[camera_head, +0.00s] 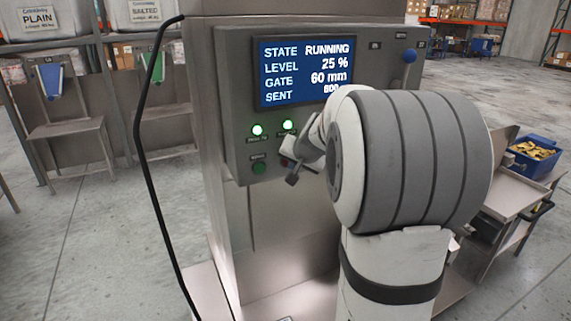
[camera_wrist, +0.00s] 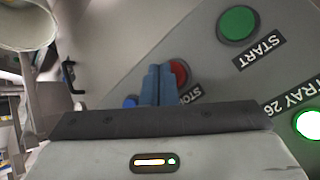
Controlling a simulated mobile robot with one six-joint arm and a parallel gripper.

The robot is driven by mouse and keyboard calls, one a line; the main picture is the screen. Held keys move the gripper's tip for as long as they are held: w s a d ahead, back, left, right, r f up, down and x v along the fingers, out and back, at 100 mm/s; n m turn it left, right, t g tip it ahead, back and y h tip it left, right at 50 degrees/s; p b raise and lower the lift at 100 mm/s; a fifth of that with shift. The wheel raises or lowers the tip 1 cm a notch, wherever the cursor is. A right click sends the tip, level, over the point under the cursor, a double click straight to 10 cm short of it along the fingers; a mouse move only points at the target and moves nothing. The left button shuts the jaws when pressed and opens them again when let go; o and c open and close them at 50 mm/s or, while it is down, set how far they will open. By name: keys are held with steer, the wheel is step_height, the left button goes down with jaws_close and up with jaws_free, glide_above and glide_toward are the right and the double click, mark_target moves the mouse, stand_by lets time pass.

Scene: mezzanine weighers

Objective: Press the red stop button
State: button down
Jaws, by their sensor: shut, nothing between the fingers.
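The red stop button (camera_wrist: 178,73) shows in the wrist view, its left part hidden behind my gripper's fingers. Its label (camera_wrist: 190,95) is partly covered. My gripper (camera_wrist: 157,84) is shut and empty, its blue fingertips overlapping the button's edge in the picture. I cannot tell whether they touch it. In the head view my gripper (camera_head: 292,178) is at the lower part of the grey control panel (camera_head: 236,110), right of the green start button (camera_head: 259,168). The start button also shows in the wrist view (camera_wrist: 238,22). The panel's screen (camera_head: 300,72) reads STATE RUNNING, LEVEL 25 %, GATE 60 mm.
Two green lamps (camera_head: 257,130) are lit above the buttons. A black cable (camera_head: 139,130) hangs left of the panel. A blue knob (camera_head: 409,56) sits at the panel's upper right. A blue crate (camera_head: 533,157) of yellow packets stands at the right. Open floor lies at the left.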

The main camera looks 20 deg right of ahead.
steer(key=shift+w, duration=0.45)
stand_by(0.4)
stand_by(0.3)
steer(key=shift+s+b, duration=0.55)
steer(key=shift+s, duration=0.3)
steer(key=s+b, duration=0.3)
steer(key=s, duration=0.2)
steer(key=shift+d, duration=0.1)
stand_by(0.5)
